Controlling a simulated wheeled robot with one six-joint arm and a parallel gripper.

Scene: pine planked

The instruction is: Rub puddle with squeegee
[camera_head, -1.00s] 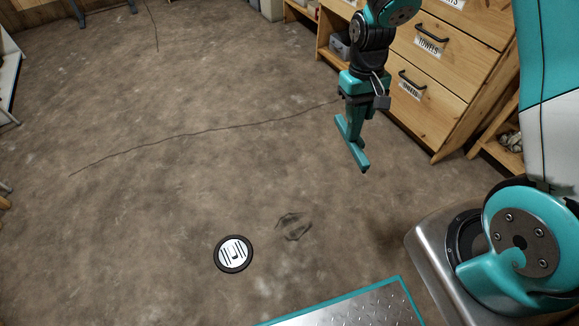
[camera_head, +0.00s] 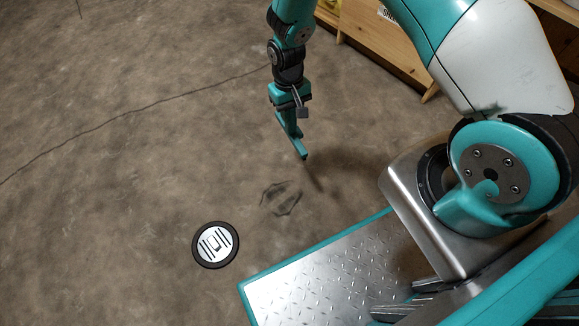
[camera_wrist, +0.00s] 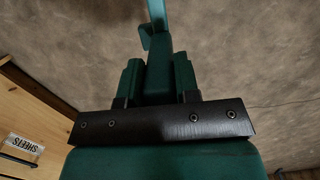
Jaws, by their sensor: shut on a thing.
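My gripper (camera_head: 289,116) points down over the floor and is shut on the handle of a teal squeegee (camera_head: 292,138). The squeegee's bar hangs at the lower end, seemingly above the floor. In the wrist view the handle (camera_wrist: 158,62) sits between my two fingers (camera_wrist: 158,80), with the bar beyond them at the top. The puddle (camera_head: 281,197) is a small, dark-edged wet patch on the brown floor. It lies below and slightly left of the squeegee in the head view, apart from it.
A round floor drain or disc (camera_head: 215,245) with a black rim lies left of and below the puddle. A wooden drawer cabinet (camera_head: 385,48) stands at the upper right; its "SHEETS" label (camera_wrist: 24,144) shows in the wrist view. The floor to the left is clear, with a long crack.

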